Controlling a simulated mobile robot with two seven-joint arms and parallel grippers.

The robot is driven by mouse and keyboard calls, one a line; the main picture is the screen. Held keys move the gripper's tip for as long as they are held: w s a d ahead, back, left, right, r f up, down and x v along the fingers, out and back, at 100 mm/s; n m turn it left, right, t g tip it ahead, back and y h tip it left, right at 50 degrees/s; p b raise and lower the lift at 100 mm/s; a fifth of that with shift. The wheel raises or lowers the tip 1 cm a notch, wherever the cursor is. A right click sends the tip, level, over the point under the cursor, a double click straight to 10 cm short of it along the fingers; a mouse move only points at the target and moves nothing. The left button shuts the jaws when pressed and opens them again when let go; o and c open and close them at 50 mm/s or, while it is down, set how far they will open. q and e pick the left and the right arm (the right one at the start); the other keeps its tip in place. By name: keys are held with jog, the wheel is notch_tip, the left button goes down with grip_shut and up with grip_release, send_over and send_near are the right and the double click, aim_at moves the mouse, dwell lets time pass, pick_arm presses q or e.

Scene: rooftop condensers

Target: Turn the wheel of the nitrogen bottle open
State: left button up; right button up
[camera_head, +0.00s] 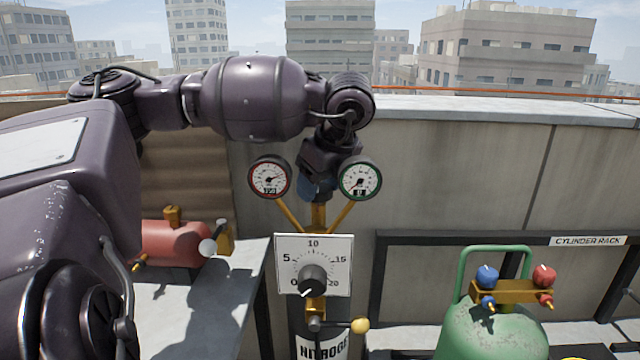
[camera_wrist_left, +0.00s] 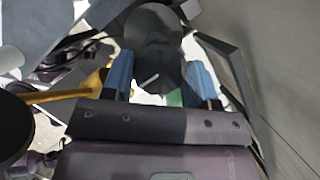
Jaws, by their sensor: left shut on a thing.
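The nitrogen bottle (camera_head: 322,345) stands upright in the middle of the head view, with a brass stem, two round gauges and a square dial plate above it. My left gripper (camera_head: 318,188) reaches down from above to the stem's top, between and behind the gauges. In the left wrist view its two blue fingers (camera_wrist_left: 160,80) are shut around a dark grey rounded part, the wheel (camera_wrist_left: 155,48), which bears a short white mark. In the head view the gripper and gauges hide the wheel. My right gripper is not in view.
The red gauge (camera_head: 269,177) and green gauge (camera_head: 360,178) flank the gripper closely. The dial plate (camera_head: 337,250) has a black knob (camera_head: 313,279) pointing near 0. A red tank (camera_head: 172,243) is left; a green cylinder (camera_head: 490,330) and rack are right. A parapet wall stands behind.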

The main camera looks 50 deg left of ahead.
pick_arm(q)
jog(key=o, duration=0.9)
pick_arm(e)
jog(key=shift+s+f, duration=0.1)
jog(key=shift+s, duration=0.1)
pick_arm(q)
jog(key=shift+r, duration=0.1)
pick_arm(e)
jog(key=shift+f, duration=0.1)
pick_arm(q)
jog(key=shift+w+d+r, duration=0.1)
jog(key=shift+d+r, duration=0.05)
jog(key=shift+r, duration=0.1)
jog(key=b+v, duration=0.4)
jog(key=v, duration=0.6)
jog(key=shift+b, duration=0.3)
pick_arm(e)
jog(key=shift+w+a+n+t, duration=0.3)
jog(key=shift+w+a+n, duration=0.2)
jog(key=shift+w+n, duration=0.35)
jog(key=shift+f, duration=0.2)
